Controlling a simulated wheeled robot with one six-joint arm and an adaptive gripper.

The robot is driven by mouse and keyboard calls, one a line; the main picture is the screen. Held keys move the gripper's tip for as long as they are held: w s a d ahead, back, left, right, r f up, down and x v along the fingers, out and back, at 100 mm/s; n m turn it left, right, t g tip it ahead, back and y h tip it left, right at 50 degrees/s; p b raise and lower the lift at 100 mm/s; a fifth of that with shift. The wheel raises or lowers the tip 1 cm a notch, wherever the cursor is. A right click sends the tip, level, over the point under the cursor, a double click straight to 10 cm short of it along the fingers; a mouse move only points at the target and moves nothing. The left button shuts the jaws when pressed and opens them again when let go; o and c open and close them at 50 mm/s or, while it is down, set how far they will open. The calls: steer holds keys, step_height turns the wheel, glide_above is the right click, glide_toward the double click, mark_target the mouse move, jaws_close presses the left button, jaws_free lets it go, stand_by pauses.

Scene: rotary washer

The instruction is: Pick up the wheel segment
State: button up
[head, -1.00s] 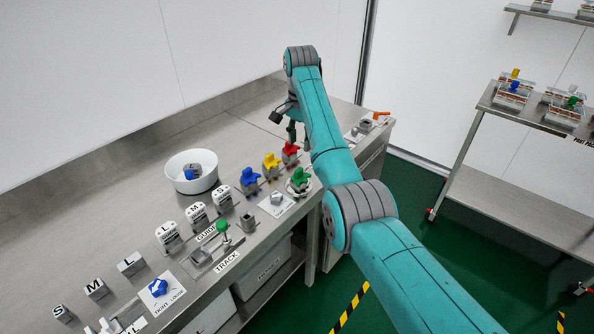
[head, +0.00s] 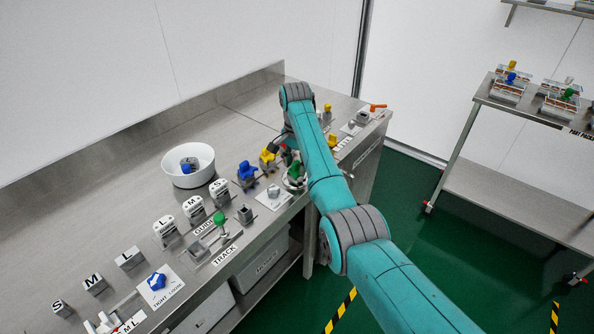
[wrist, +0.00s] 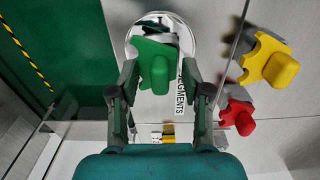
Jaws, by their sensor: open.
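The green wheel segment (wrist: 155,66) sits on a round shiny plate (wrist: 187,40) beside the label "SEGMENTS" in the wrist view. It also shows in the head view (head: 295,171), partly hidden by my arm. My gripper (wrist: 160,76) is open, with one finger on either side of the green segment in the picture. I cannot tell whether the fingers touch it. A red segment (wrist: 238,115) and a yellow segment (wrist: 268,60) lie to the right in the wrist view. A blue segment (head: 246,171) stands further left in the head view.
A white bowl (head: 188,179) holding a blue and grey part stands on the steel bench (head: 120,200). Lettered guide blocks (head: 192,206) and a green-knobbed track fixture (head: 219,219) line the bench front. A steel shelf table (head: 490,190) stands apart at right.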

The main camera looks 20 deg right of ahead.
jaws_close()
steer(key=shift+r, duration=0.1)
